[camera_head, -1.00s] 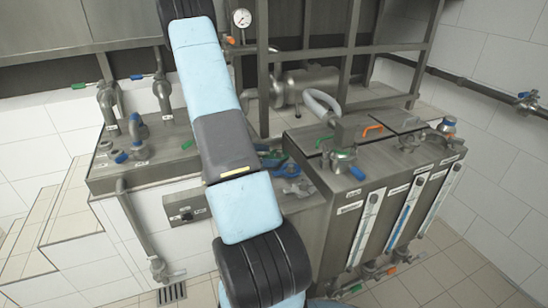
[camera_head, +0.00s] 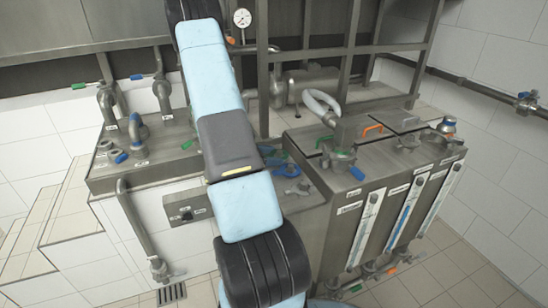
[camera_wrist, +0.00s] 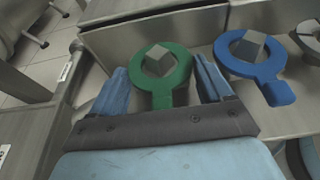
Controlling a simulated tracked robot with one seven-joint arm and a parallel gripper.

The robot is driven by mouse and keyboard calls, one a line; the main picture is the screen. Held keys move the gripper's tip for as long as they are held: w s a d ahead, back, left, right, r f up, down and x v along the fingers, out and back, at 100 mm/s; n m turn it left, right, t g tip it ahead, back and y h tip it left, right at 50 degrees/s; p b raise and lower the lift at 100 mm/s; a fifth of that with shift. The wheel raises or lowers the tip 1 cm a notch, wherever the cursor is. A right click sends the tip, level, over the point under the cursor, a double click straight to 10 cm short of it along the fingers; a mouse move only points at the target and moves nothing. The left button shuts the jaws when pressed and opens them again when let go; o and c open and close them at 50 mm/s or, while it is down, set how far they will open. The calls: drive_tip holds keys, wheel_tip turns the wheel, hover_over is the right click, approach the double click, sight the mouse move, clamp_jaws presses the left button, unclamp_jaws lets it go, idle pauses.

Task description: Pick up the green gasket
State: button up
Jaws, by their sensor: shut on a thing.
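The green gasket (camera_wrist: 163,89) is a flat ring with a short tab, in the middle of the wrist view. A grey metal block shows inside its ring. My gripper (camera_wrist: 164,76) has one blue finger on each side of the gasket and is shut on it, with the tab pointing back toward the palm. In the head view my arm covers most of this spot, so the gasket cannot be made out clearly there.
A blue gasket (camera_wrist: 233,66) with its own block lies close to the right finger. A pale ring (camera_wrist: 308,33) is at the far right. In the head view, a steel tank with gauges (camera_head: 385,185) stands right of my arm, and pipes and valves (camera_head: 125,120) stand left.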

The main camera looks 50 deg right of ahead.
sight(272, 156)
drive_tip(key=shift+r, duration=0.1)
wheel_tip(272, 156, up, 10)
idle(0.7)
